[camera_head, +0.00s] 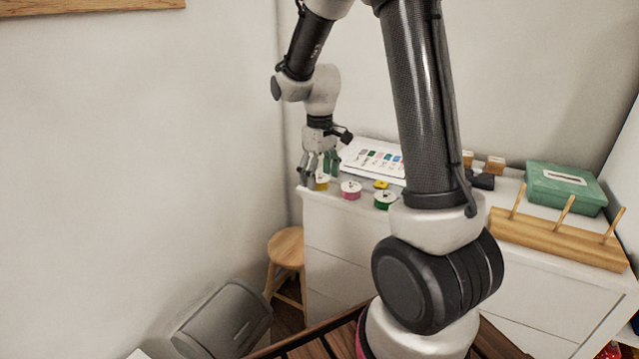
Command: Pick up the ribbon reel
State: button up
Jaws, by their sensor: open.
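Three ribbon reels stand in a row near the front left of the white cabinet top (329,205). The leftmost is a yellow reel (323,183), then a pink reel (350,190), then a green reel (385,200). My gripper (319,174) points down at the cabinet's left end, with its fingers at the yellow reel. It is open, and the fingers partly hide that reel. I cannot tell whether they touch it.
A small yellow item (381,184) lies behind the pink and green reels. A colour chart (372,157) lies at the back. A green box (566,187) and a wooden peg rack (558,240) stand at the right. A wooden stool (286,246) is left of the cabinet.

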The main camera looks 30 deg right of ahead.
jog(key=c, duration=1)
